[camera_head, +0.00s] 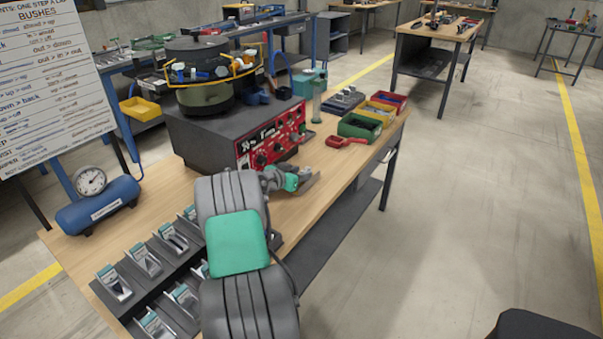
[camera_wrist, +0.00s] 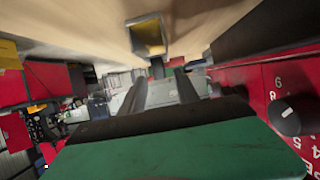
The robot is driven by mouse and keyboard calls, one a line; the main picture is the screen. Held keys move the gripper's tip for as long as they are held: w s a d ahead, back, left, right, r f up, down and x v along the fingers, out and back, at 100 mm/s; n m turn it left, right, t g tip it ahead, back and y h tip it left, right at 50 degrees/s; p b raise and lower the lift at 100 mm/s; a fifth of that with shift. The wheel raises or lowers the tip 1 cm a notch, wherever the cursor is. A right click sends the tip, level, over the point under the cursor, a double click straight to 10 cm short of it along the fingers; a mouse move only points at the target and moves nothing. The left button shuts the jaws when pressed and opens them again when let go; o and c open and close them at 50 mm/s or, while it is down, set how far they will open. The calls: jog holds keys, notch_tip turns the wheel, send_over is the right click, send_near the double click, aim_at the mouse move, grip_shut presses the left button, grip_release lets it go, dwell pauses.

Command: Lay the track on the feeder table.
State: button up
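The feeder table (camera_head: 345,180) is a wooden bench carrying a dark bowl feeder (camera_head: 205,95) on a grey cabinet with a red control panel (camera_head: 270,138). Several small grey channel pieces with teal parts (camera_head: 114,283) sit in two rows on a dark rack at the table's near left; I cannot tell which of them, if any, is the track. My gripper (camera_head: 312,180) is just in front of the red panel, above the table. In the wrist view its two dark fingers (camera_wrist: 160,78) stand apart, with nothing visible held between them. My forearm hides part of the rack.
Green, yellow and red bins (camera_head: 360,126) and a red scoop (camera_head: 347,141) lie right of the panel. A blue tank with gauge (camera_head: 98,205) stands at left. The wrist view shows a grey-and-yellow piece (camera_wrist: 147,36).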

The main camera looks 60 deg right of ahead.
jog(key=v, duration=1.1)
jog(key=shift+w, duration=0.1)
jog(key=w+a+r+n+t+y+p, duration=0.1)
jog(key=w+a+r+n+y, duration=0.1)
jog(key=a, duration=0.6)
jog(key=w+a+r+n+t+y+p, duration=0.1)
jog(key=w+a+n+t+y, duration=0.1)
jog(key=w+a, duration=0.3)
jog(key=w+a+r+n+t+y+p, duration=0.1)
jog(key=w+a+r+n+t, duration=0.1)
jog(key=a, duration=0.9)
jog(key=shift+w+r+n+y, duration=0.2)
jog(key=shift+w+n, duration=0.2)
jog(key=shift+w, duration=0.15)
jog(key=shift+w+r+n+y, duration=0.2)
jog(key=shift+w+n, duration=0.2)
jog(key=shift+w, duration=0.2)
jog(key=s+a+r+n+y+p, duration=0.1)
jog(key=s+a+n+y, duration=0.1)
jog(key=a, duration=0.8)
jog(key=s+a+r+n+y+p, duration=0.1)
jog(key=s+a+n, duration=0.3)
jog(key=a, duration=0.6)
jog(key=s+a+r+n+y+p, duration=0.1)
jog(key=s+a+n+y, duration=0.3)
jog(key=a, duration=0.6)
jog(key=shift+n+p, duration=0.4)
jog(key=shift+n, duration=0.5)
jog(key=shift+s+a, duration=0.1)
jog(key=shift+s, duration=0.05)
